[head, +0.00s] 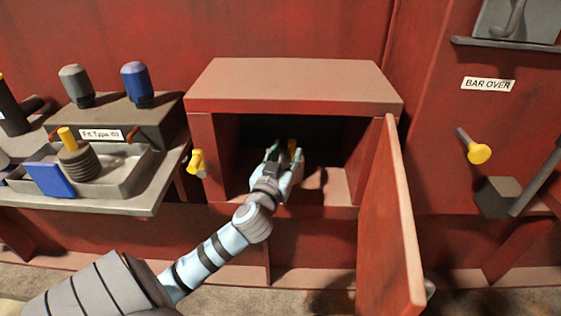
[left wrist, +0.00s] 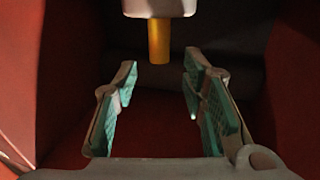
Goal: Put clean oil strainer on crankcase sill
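The crankcase is an open red box with its door swung out to the right. Its sill (head: 328,186) shows as a bare, lighter strip in the opening. My left gripper (head: 279,152) reaches into the opening above the sill. In the left wrist view its fingers (left wrist: 160,105) are apart, with nothing between them. A grey ribbed strainer with a yellow handle (head: 80,163) stands in the left tray. My right gripper is not in view.
The open door (head: 388,225) stands out on the right. A yellow knob (head: 197,162) is left of the opening. The metal tray (head: 125,178) also holds a blue block (head: 48,178). A grey and a blue cylinder (head: 136,83) stand on the labelled block behind.

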